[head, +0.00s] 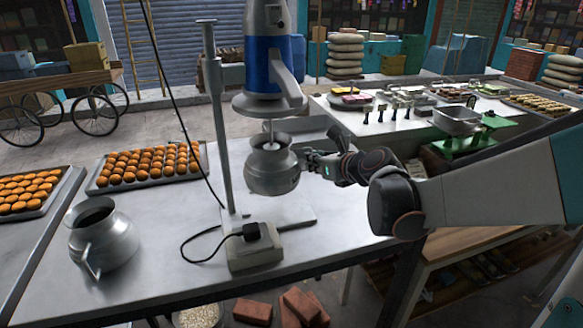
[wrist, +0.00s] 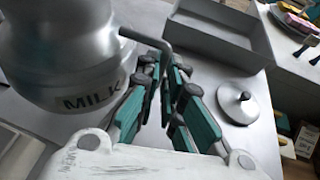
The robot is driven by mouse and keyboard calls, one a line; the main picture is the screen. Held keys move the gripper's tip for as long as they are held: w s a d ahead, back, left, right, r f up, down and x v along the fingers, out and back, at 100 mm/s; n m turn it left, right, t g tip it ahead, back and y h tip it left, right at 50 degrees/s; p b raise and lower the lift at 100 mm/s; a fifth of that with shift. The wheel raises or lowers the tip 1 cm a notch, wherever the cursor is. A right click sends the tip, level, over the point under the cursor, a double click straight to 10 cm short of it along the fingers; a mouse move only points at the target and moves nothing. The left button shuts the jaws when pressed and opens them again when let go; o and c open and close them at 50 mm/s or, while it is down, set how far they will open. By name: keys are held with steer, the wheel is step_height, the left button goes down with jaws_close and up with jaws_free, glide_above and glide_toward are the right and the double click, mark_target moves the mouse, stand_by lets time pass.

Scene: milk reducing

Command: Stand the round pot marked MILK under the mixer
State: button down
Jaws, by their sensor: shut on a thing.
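The round metal pot marked MILK (head: 272,170) is upright under the blue mixer (head: 268,65), whose shaft reaches down to the pot's open mouth. Its label shows in the wrist view, where the pot (wrist: 60,55) fills the upper left. My gripper (head: 322,165) is at the pot's right side, shut on its handle (wrist: 150,40); the fingers (wrist: 165,95) also show in the wrist view. Below the pot is the mixer's pale base plate (head: 290,216).
A second metal pot (head: 103,240) stands at the table's left front. A switch box (head: 255,250) with a cable is in front of the mixer post (head: 217,120). A tray of orange buns (head: 100,186) lies to the left. A lid (wrist: 238,105) and an empty tray (wrist: 228,35) lie nearby.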

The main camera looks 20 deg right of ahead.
steer(key=shift+w+f+b, duration=0.1)
steer(key=shift+f+b, duration=0.8)
steer(key=shift+f, duration=2.2)
steer(key=shift+f, duration=0.2)
steer(key=c, duration=1.7)
jaws_free()
steer(key=shift+d+r, duration=0.1)
steer(key=shift+r, duration=0.15)
